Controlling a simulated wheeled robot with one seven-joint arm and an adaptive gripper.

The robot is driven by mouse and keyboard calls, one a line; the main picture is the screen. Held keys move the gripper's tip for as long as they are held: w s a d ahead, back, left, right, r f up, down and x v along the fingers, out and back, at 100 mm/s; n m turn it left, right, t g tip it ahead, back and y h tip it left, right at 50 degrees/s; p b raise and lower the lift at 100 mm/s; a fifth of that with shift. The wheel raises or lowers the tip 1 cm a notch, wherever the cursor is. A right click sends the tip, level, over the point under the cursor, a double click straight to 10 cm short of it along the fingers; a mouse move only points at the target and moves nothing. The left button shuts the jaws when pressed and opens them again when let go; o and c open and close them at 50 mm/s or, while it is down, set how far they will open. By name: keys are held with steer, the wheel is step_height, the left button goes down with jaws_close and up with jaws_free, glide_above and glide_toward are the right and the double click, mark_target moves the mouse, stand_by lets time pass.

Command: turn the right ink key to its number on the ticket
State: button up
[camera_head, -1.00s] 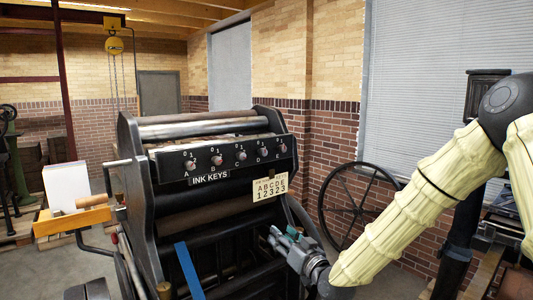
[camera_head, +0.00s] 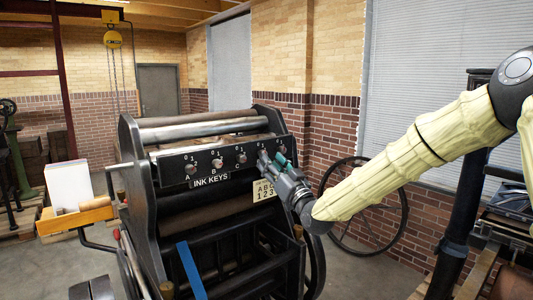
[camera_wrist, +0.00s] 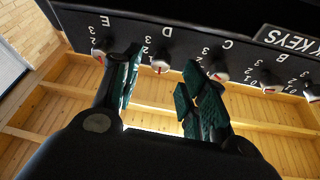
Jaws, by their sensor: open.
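The black ink-key rail (camera_head: 205,160) runs across the press, with a row of small pale knobs lettered A to E. Key A (camera_head: 191,169), key B (camera_head: 217,164) and key C (camera_head: 242,159) show clear in the head view. My gripper (camera_head: 270,160) is open in front of the rail's right part and covers key D there. In the wrist view, upside down, key D (camera_wrist: 160,65) appears between the two green-padded fingertips, with key E (camera_wrist: 98,52) and key C (camera_wrist: 220,72) outside them. No contact is discernible. The cream ticket (camera_head: 262,190) hangs below, partly hidden by my gripper.
The INK KEYS plate (camera_head: 211,181) sits under the rail's left part. A spoked flywheel (camera_head: 345,210) stands right of the press behind my arm. A wooden feed board (camera_head: 75,217) with white paper is at left. A blue strip (camera_head: 191,268) leans across the press front.

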steer(key=shift+p+x, duration=0.5)
steer(key=shift+x, duration=1.4)
jaws_close()
